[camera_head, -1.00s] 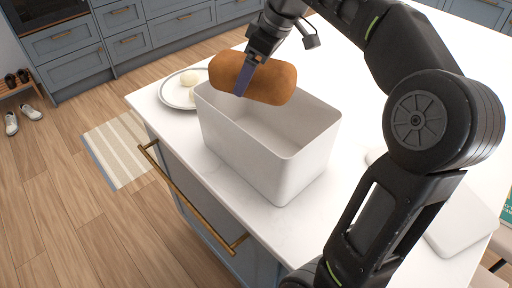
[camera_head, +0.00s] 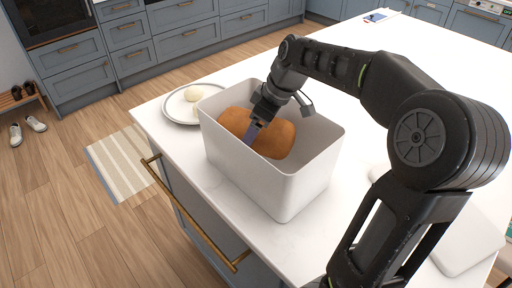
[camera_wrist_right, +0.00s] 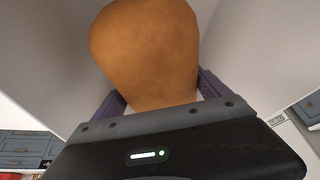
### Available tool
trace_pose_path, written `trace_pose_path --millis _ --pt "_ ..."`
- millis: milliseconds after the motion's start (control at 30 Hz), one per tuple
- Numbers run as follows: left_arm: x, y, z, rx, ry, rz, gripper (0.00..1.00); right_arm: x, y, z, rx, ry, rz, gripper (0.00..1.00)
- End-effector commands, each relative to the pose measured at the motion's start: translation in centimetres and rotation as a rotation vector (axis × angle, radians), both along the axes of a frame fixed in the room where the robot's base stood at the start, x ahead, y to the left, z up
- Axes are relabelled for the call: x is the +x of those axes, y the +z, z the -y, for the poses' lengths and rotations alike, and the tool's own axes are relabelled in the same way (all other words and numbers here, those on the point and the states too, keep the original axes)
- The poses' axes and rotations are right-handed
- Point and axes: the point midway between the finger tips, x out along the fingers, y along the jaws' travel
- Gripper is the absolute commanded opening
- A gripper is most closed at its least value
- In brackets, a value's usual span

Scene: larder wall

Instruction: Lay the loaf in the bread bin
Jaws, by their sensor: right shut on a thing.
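The loaf (camera_head: 273,139) is golden brown and lies partly below the rim of the white, open-topped bread bin (camera_head: 248,176), inside its walls. My right gripper (camera_head: 251,133) is shut on the loaf near its middle, reaching in from above. In the right wrist view the loaf (camera_wrist_right: 150,50) sits between the two fingers, with the pale bin walls (camera_wrist_right: 50,45) on both sides. The loaf's underside is hidden, so I cannot tell whether it touches the bin floor. My left gripper is not in view.
A round plate (camera_head: 178,109) with pale round items (camera_head: 193,95) stands behind the bin at the left. A white board or lid (camera_head: 462,245) lies at the right on the white worktop (camera_head: 180,150). The island's left edge is close to the bin.

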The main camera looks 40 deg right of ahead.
Motion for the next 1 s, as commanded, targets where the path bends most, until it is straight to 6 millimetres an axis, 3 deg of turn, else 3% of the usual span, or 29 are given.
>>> trace_pose_path --millis 133,500,800,1000 --pt "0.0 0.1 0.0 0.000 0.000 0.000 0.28 0.0 -1.6 0.0 0.000 0.000 0.001 0.22" --pt "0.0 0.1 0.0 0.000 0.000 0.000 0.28 0.1 -1.9 0.0 0.000 0.000 0.002 0.22" --pt "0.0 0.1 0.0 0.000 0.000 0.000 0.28 0.0 -5.7 0.0 0.000 0.000 0.000 0.22" --pt "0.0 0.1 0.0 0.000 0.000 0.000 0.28 0.1 -6.2 0.0 -0.001 -0.001 0.003 0.22"
